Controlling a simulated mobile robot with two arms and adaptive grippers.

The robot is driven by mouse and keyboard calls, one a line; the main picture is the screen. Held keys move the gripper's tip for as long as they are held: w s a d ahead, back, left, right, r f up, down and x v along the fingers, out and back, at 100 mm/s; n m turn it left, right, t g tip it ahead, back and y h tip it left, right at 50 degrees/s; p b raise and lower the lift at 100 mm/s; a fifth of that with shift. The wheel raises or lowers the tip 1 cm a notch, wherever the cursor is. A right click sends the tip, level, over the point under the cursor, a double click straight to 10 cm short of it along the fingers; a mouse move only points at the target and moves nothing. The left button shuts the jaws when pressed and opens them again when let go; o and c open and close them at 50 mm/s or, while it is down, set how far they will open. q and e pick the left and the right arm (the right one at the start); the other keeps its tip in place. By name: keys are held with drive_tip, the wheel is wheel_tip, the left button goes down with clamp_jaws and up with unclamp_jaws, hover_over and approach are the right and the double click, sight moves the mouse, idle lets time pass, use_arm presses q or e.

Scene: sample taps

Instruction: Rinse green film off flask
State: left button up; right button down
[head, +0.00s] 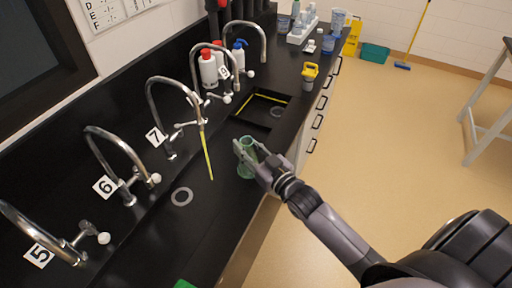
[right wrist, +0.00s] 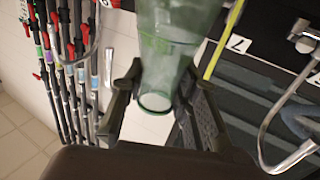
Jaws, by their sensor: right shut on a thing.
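A translucent green-tinted flask (head: 247,170) is held over the black counter, to the right of tap 7 (head: 173,88). My right gripper (head: 251,160) is shut on it. In the right wrist view, the flask (right wrist: 172,45) sits between the two fingers, its clear round end toward the palm. A thin yellow tube (head: 207,158) hangs from tap 7's spout. The flask is apart from the tube, to its right. The tube also shows beside the flask in the right wrist view (right wrist: 224,40). My left gripper is not in view.
Tap 6 (head: 114,140), tap 5 (head: 38,230) and tap 8 (head: 206,62) line the counter's back. A sink (head: 252,110) lies beyond the flask. Bottles (head: 208,70), a yellow-topped item (head: 308,76) and a grey ring (head: 181,197) are on the counter. The floor at right is mostly open.

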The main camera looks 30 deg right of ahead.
drive_tip(key=shift+w+a+f+b, duration=0.15)
drive_tip(key=shift+w+a+b, duration=0.15)
drive_tip(key=shift+a, duration=0.3)
drive_tip(key=shift+w+a+f+b, duration=0.2)
drive_tip(key=shift+w+a, duration=0.2)
drive_tip(key=shift+a, duration=0.2)
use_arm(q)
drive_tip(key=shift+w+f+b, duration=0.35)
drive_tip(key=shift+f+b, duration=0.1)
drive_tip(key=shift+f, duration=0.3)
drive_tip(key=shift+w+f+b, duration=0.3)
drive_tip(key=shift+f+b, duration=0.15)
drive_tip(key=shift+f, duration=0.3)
use_arm(e)
drive_tip(key=w+a+f, duration=0.1)
drive_tip(key=w+a, duration=0.2)
drive_tip(key=a, duration=0.3)
drive_tip(key=shift+w+a, duration=0.25)
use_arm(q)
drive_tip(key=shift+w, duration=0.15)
use_arm(e)
drive_tip(key=shift+f, duration=0.1)
drive_tip(key=shift+w+d, duration=0.15)
drive_tip(key=shift+w, duration=0.05)
drive_tip(key=shift+w+d, duration=0.2)
drive_tip(key=shift+w, duration=0.15)
